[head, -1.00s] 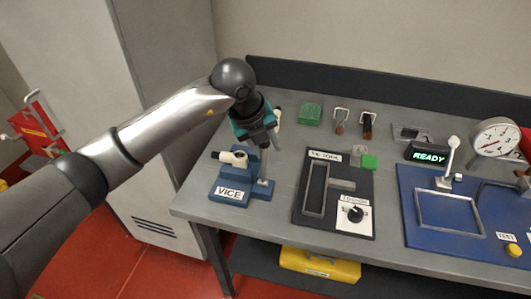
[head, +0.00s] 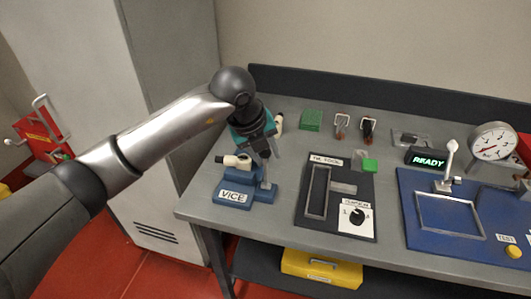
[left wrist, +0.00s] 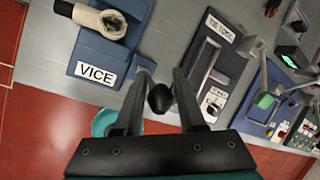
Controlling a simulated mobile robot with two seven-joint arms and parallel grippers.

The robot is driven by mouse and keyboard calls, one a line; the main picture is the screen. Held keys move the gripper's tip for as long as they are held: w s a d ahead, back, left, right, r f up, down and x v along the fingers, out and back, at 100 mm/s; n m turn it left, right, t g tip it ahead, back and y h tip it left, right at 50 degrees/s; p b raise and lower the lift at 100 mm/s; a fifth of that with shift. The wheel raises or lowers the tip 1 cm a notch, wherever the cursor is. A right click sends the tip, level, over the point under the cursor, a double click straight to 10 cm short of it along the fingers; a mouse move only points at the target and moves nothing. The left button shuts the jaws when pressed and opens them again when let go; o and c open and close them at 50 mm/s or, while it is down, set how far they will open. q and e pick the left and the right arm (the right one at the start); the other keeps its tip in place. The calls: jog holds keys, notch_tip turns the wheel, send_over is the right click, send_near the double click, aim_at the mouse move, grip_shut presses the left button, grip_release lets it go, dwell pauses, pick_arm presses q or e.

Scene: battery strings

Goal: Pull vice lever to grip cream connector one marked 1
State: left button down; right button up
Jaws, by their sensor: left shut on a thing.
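The blue vice (head: 232,197) stands at the left end of the bench, with its VICE label facing front. A cream connector (head: 237,161) lies in its jaws and shows in the left wrist view (left wrist: 100,20); I cannot read a number on it. The vice lever (head: 265,177) rises at the vice's right side. My left gripper (head: 266,151) is over the lever's top. In the left wrist view its fingers (left wrist: 160,92) are on either side of the dark lever knob (left wrist: 160,98), shut on it. My right gripper is out of view.
A second cream part (head: 279,121) shows behind my left gripper. A yellow case (head: 320,268) sits below.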

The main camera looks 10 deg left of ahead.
pick_arm(q)
jog(key=shift+s+d+f, duration=0.15)
jog(key=shift+s+d, duration=0.1)
jog(key=shift+d, duration=0.15)
jog(key=c, duration=0.5)
grip_release()
jog(key=shift+a, duration=0.1)
jog(key=shift+a+r, duration=0.1)
jog(key=shift+r, duration=0.3)
jog(key=p+v, duration=0.1)
jog(key=v, duration=1.3)
jog(key=shift+s+r, duration=0.1)
jog(key=shift+r, duration=0.15)
jog(key=shift+c, duration=0.5)
